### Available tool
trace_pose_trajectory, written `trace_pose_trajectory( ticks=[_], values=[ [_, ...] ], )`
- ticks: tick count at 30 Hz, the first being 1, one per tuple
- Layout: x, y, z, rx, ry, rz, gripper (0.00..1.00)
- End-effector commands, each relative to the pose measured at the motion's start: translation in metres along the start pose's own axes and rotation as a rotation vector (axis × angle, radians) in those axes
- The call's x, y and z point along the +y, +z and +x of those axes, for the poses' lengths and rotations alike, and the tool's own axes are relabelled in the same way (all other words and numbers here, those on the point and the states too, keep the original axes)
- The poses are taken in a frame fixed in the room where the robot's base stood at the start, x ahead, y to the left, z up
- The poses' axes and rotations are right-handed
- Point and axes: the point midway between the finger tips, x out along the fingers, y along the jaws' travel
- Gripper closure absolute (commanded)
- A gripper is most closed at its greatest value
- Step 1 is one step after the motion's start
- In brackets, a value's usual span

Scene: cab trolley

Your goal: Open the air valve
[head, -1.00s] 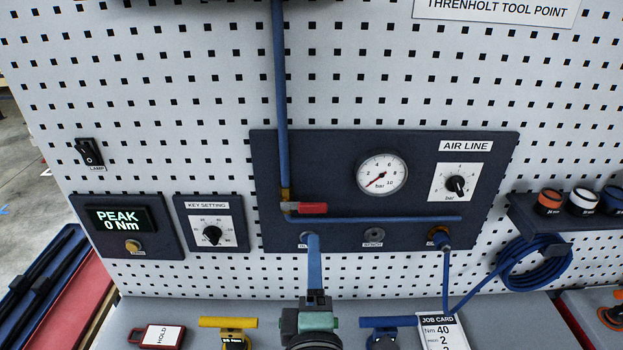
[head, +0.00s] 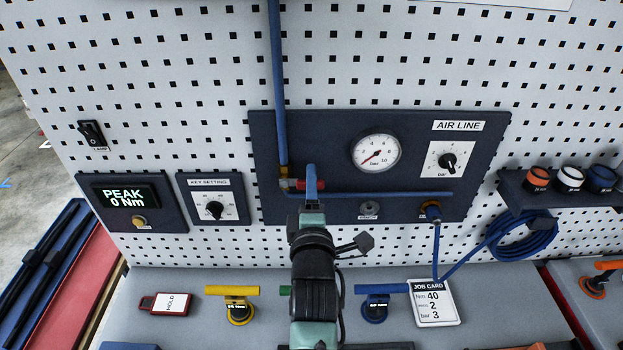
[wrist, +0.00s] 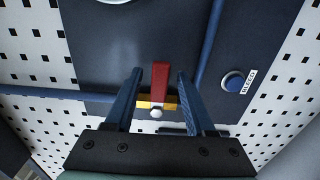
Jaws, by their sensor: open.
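The air valve is a brass body with a red lever (head: 298,184) on the blue pipe at the lower left of the AIR LINE panel (head: 473,199). In the head view the lever points right, along the horizontal pipe, partly hidden behind my gripper (head: 312,180). In the wrist view the red lever (wrist: 160,80) and its brass body (wrist: 150,101) lie between the two blue fingers of my gripper (wrist: 157,84). The fingers are open, one on each side of the lever, with a gap to each. I cannot tell how deep the lever sits between them.
The pressure gauge (head: 376,152) and a bar dial (head: 447,161) are on the panel, right of the valve. A hose (head: 436,250) hangs at right. Tools and a job card (head: 434,302) lie on the bench below.

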Motion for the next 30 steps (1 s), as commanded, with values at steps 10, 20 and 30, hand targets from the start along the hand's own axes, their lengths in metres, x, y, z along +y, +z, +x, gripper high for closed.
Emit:
trace_pose_trajectory(
  ticks=[10,20,30],
  values=[
    [-0.0001,0.0002,0.0082,0.0,0.0,0.0,0.45],
    [0.0,0.0002,0.008,-0.001,0.0,0.0,0.85],
    [-0.0001,0.0003,0.0079,-0.001,0.0,0.0,1.0]
  ],
)
